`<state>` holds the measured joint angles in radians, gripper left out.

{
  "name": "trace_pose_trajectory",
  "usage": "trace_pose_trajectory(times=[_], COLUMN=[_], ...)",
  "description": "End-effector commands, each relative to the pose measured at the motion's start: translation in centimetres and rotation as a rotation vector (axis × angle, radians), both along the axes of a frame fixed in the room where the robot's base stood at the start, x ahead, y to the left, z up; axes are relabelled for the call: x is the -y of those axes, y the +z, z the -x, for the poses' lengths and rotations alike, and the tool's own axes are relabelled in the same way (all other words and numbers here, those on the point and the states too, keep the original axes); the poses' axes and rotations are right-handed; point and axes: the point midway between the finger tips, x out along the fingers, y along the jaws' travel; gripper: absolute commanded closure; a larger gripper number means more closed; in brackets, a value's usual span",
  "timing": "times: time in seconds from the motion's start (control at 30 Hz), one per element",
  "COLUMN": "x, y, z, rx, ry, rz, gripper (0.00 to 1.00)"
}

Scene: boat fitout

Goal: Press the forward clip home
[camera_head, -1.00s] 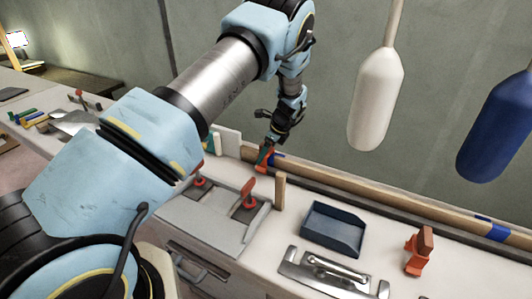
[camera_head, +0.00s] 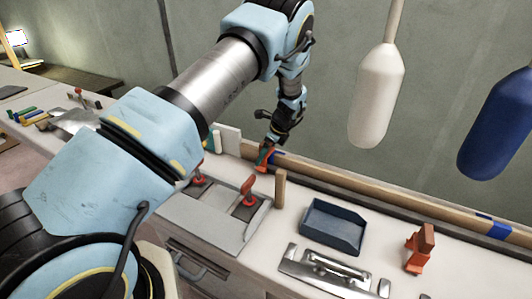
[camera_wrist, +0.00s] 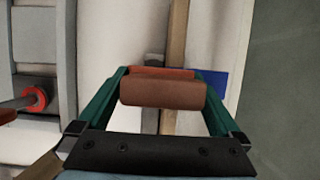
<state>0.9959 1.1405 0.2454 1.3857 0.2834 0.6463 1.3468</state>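An orange clip with a brown block (camera_wrist: 162,92) is between the green fingers of my gripper (camera_wrist: 165,88) in the wrist view. Both fingers appear to touch the ends of the block. In the head view my gripper (camera_head: 266,150) is low at the long wooden strip (camera_head: 350,186), with the orange clip (camera_head: 263,160) beneath it, beside a blue tape mark (camera_wrist: 216,84). The clip's lower part is hidden, so I cannot tell how far it is seated.
A grey fixture with red-handled toggle clamps (camera_head: 248,192) sits left of an upright wooden peg (camera_head: 280,188). A dark blue tray (camera_head: 333,228) and a metal plate (camera_head: 335,272) lie on the bench. White (camera_head: 376,95) and blue (camera_head: 497,125) fenders hang above the strip.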

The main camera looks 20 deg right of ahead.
Motion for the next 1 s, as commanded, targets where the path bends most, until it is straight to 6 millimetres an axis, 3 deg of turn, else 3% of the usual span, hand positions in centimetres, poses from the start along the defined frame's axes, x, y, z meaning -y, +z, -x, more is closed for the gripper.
trace_pose_trajectory(times=[0.27,0.7,1.0], x=[0.3,2.1,2.6], y=[0.7,7.8,10.0], z=[0.1,2.5,3.2], rx=[0.002,0.002,0.001], ry=[-0.001,-0.002,-0.001], rz=[0.002,0.003,0.001], gripper=[0.00,0.00,0.00])
